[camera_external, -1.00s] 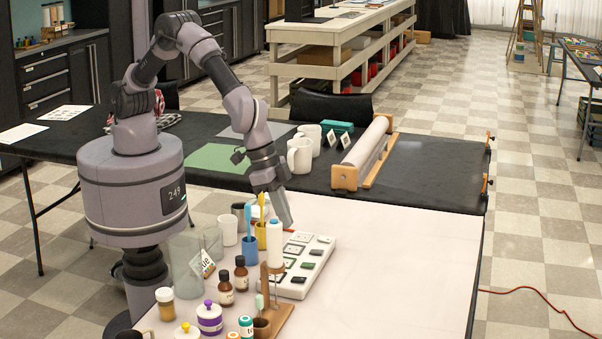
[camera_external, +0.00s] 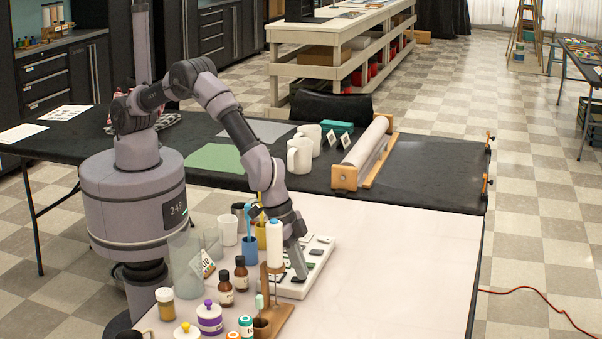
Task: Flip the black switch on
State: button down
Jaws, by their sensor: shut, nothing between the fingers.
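A white switch panel (camera_external: 325,256) with two rows of rocker switches lies on the pale table top. Dark switches show along its right side, one of them a black switch (camera_external: 316,252); some others look green. My gripper (camera_external: 299,272) points down over the panel, with its fingertips at or just above the nearer switches. Its fingers are shut and hold nothing. My gripper and wrist hide much of the left row. I cannot tell whether the fingertips touch a switch, or which way the black switch is tilted.
A white bottle (camera_external: 274,243) and a wooden stand (camera_external: 277,316) are close to the panel's left. Brown bottles (camera_external: 226,288), a blue cup (camera_external: 250,250) and a glass jar (camera_external: 187,265) stand further left. The table right of the panel (camera_external: 400,260) is clear.

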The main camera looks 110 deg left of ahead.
jog(key=shift+f+b, duration=0.3)
jog(key=shift+b, duration=0.05)
jog(key=shift+r, duration=0.1)
jog(key=shift+s, duration=0.1)
jog(key=shift+s, duration=0.75)
